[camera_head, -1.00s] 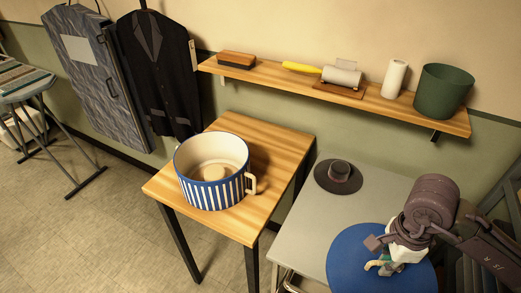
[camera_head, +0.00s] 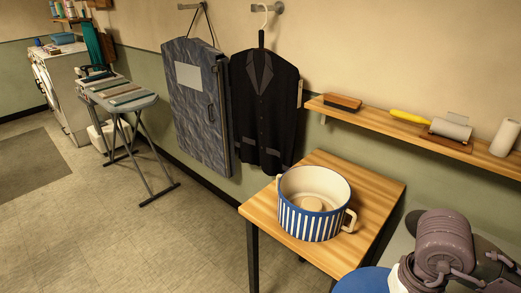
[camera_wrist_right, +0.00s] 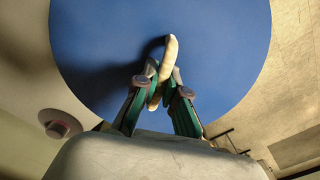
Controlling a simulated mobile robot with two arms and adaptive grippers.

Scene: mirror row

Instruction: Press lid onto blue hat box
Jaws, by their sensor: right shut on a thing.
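The blue hat box (camera_head: 308,222) is a round, open tub with blue and white stripes, a cream inside and a cream side handle. It stands upright on the wooden table, with a round cream shape inside it. The lid (camera_head: 362,281) is a flat blue disc, partly cut off at the bottom of the head view. It fills much of the right wrist view (camera_wrist_right: 100,45). My right gripper (camera_wrist_right: 160,82) is shut on the lid's cream handle. The lid is apart from the box, to its lower right in the head view. My left gripper is not in view.
The wooden table (camera_head: 372,184) has bare room behind the box. A wall shelf (camera_head: 390,125) carries a brush, a yellow-handled roller and a white roll. A jacket (camera_head: 264,110) and garment bag (camera_head: 195,100) hang on the wall.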

